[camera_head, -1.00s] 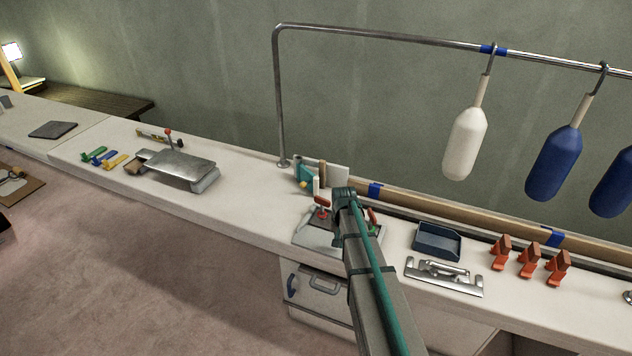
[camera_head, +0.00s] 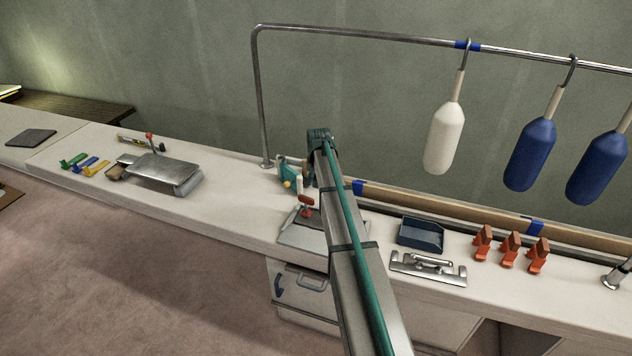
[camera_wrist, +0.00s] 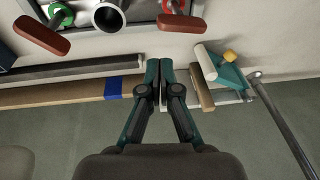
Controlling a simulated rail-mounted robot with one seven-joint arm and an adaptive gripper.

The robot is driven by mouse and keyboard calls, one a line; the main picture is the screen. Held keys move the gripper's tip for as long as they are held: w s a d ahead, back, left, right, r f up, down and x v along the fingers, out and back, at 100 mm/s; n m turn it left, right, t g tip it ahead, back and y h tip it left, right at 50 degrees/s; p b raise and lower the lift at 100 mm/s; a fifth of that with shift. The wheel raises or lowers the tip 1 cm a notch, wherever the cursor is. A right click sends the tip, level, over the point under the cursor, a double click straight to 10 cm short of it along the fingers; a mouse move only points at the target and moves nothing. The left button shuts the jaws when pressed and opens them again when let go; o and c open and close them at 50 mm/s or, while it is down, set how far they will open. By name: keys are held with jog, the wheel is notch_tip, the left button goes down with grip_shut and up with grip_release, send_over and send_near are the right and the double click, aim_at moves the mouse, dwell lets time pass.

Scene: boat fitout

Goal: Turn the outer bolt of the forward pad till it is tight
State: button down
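My gripper (camera_wrist: 160,70) points past the counter's back edge in the wrist view. Its teal fingers are together, with nothing seen between them. All are apart from the fingers. In the head view, my arm partly hides this plate (camera_head: 298,236); one red handle (camera_head: 306,199) shows left of the arm. I cannot tell which part is the outer bolt or how tight it is.
A teal item with a yellow knob (camera_wrist: 228,72) and a brown block (camera_wrist: 202,90) stand beside my fingers. A blue tray (camera_head: 420,235) and orange clamps (camera_head: 510,250) lie right of my arm.

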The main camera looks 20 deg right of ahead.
jog(key=b+x, duration=0.3)
jog(key=x, duration=0.4)
jog(key=shift+f, duration=0.4)
jog(key=shift+s+a, duration=0.15)
jog(key=shift+a, duration=0.8)
jog(key=shift+d, duration=0.2)
notch_tip(320, 180, up, 6)
jog(key=d+p, duration=0.1)
jog(key=p, duration=0.1)
jog(key=shift+d, duration=0.35)
dwell(0.7)
jog(key=shift+s, duration=0.1)
